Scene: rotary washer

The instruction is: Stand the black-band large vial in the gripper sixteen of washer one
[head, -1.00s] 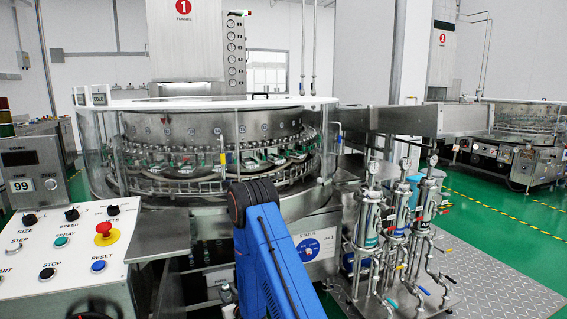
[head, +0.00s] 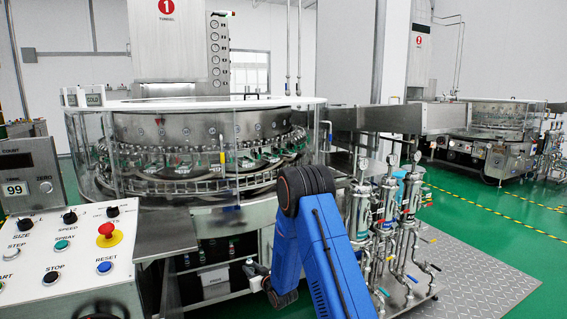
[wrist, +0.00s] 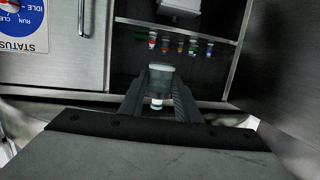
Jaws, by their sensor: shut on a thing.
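My gripper (wrist: 157,100) is shut on a clear glass vial (wrist: 160,77) in the wrist view. The wide end of the vial points to the top of that picture and a pale narrow end shows between the fingers. I cannot make out a black band. In the head view, washer one (head: 205,125) is the round steel machine behind a clear guard, under the sign with a red 1. Its ring carries a row of grippers (head: 205,162) with small number plates, too small to read for sixteen. My gripper is low in front of the washer, partly hidden by my blue arm.
A control panel (head: 70,245) with a red stop knob stands at front left. Pipes and filter housings (head: 388,215) stand on a metal plate at right. In the wrist view, an open bay (wrist: 215,65) with several coloured fittings is near, beside the status dial panel (wrist: 22,22).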

